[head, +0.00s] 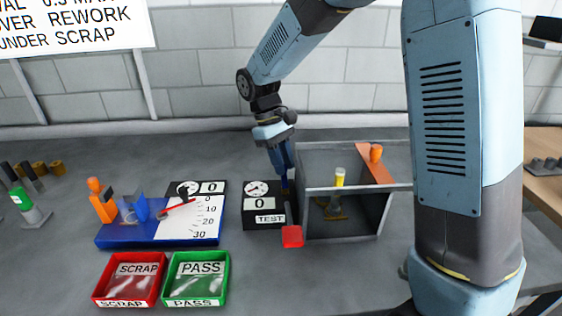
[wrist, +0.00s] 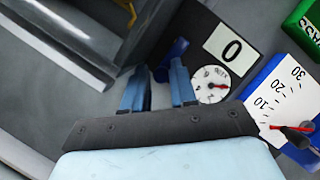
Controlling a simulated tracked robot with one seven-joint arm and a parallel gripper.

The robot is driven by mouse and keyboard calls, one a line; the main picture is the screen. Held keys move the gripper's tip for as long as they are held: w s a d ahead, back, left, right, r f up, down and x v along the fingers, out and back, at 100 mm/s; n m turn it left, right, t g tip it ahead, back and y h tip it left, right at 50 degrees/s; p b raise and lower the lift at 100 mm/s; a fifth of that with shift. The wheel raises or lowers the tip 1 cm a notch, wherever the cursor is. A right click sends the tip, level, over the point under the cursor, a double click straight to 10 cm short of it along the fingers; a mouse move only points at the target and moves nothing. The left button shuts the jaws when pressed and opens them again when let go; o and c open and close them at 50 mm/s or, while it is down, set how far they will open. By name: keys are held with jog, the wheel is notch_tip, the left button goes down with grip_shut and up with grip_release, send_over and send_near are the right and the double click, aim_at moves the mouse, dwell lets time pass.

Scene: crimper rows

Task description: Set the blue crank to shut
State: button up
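The blue crank (wrist: 174,52) is a dark blue piece on the black test box, beside the box's dial, in the wrist view. In the head view it is mostly hidden under my gripper, and only a small dark blue bit (head: 286,184) shows. My gripper (wrist: 158,70) points down at it with two light blue fingers apart, the crank at or just beyond their tips. I cannot tell whether they touch it. My gripper (head: 283,168) stands over the back right of the black test box (head: 258,219). The box shows 0 and TEST.
A red block (head: 292,237) is in front. A blue fixture (head: 130,238), red tray (head: 104,291) and green tray (head: 222,291) lie left.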

jog(key=shift+o, duration=1.2)
jog(key=shift+w, duration=0.1)
jog(key=shift+w+a+r, duration=0.15)
jog(key=shift+w+r, duration=0.05)
jog(key=shift+r, duration=0.45)
jog(key=v, duration=0.6)
jog(key=shift+a+r, duration=0.2)
jog(key=shift+a, duration=0.05)
jog(key=shift+s, duration=0.2)
